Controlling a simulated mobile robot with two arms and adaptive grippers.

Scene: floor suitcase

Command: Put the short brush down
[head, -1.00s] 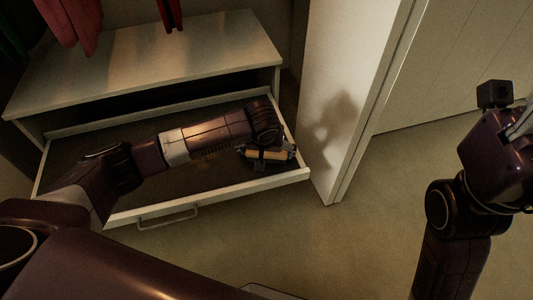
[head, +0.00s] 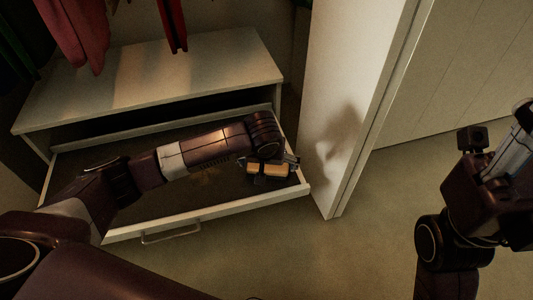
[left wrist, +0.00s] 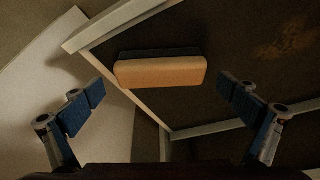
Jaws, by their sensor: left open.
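The short brush (head: 268,168), with a tan wooden back, is at the right front corner of the open drawer (head: 225,210). In the left wrist view the brush (left wrist: 160,73) lies crosswise between the fingers, with a dark strip along its far side. My left gripper (left wrist: 160,95) is open, its two blue-padded fingers spread clear of both ends of the brush. In the head view my left gripper (head: 270,162) is over that corner and partly covers the brush. I cannot tell whether the brush touches the drawer floor. My right gripper (head: 520,150) is at the right edge, partly cut off.
A white cabinet top (head: 160,80) stands behind the drawer, with red clothes (head: 80,35) hanging above. A white panel (head: 350,110) stands close to the drawer's right side. The floor (head: 340,255) in front is clear.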

